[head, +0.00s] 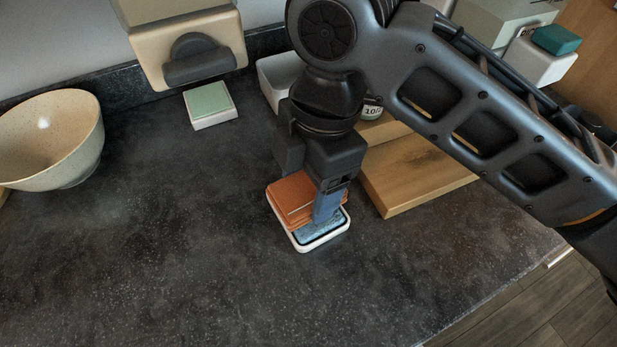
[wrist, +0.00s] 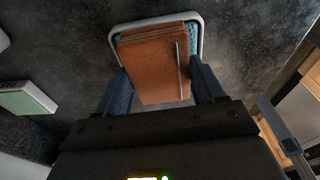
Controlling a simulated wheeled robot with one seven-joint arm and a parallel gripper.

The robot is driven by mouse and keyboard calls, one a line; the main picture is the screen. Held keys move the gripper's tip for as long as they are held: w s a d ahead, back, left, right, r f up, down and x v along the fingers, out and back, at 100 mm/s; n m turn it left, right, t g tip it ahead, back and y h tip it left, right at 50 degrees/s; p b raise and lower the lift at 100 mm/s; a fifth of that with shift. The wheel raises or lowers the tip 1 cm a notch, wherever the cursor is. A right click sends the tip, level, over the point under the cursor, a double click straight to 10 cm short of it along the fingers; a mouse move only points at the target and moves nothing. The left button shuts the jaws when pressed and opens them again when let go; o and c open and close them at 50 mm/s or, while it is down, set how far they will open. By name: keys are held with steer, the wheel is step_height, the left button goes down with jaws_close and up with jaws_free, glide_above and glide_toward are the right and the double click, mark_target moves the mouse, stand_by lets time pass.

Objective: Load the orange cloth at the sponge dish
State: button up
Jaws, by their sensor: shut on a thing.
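The folded orange cloth (head: 292,197) is at a small white-rimmed dish (head: 312,245) with a blue inside, which I take for the sponge dish, on the dark counter. My gripper (head: 322,212) points down over the dish and is shut on the cloth. In the wrist view the cloth (wrist: 155,62) lies between the two blue fingers (wrist: 160,92), with the dish rim (wrist: 199,38) around its far end. The near finger hides part of the cloth and dish in the head view. I cannot tell whether the cloth rests on the dish floor.
A wooden board (head: 410,178) lies close right of the dish. A speckled bowl (head: 50,140) stands at the left. A white block with a green top (head: 210,104) sits at the back, near a beige dispenser (head: 190,45). The front counter is clear.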

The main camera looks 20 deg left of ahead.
mark_target(309, 188)
steer(key=shift+f, duration=0.6)
stand_by(1.6)
steer(key=shift+r, duration=0.15)
steer(key=shift+r+p, duration=2.8)
steer(key=shift+r, duration=0.65)
